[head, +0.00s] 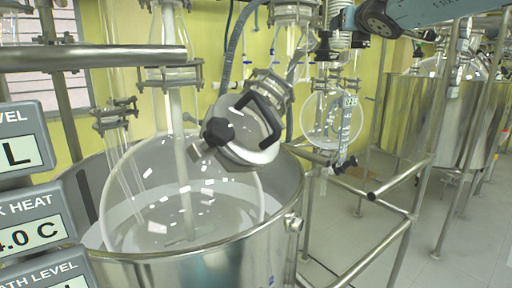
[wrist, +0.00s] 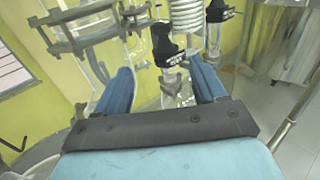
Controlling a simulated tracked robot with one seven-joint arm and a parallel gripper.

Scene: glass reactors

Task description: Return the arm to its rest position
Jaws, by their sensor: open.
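My arm enters the head view at the top right as a light blue link with a dark grey joint. In the wrist view my gripper (wrist: 161,67) has its two blue fingers spread apart, with nothing held between them. Beyond the fingers are a black clamp or valve (wrist: 166,45), a coiled condenser (wrist: 187,18) and glassware, seen through the gap. I cannot tell how far they are from the fingertips. In the head view the gripper is at most partly visible among the glassware at the top.
A round glass reactor (head: 150,205) sits in a steel bath (head: 235,262), with a black-handled lid (head: 245,150) on its neck. A display panel (head: 30,235) stands at left. A steel frame (head: 385,230) and more steel vessels (head: 470,120) stand right. The floor (head: 455,265) there looks clear.

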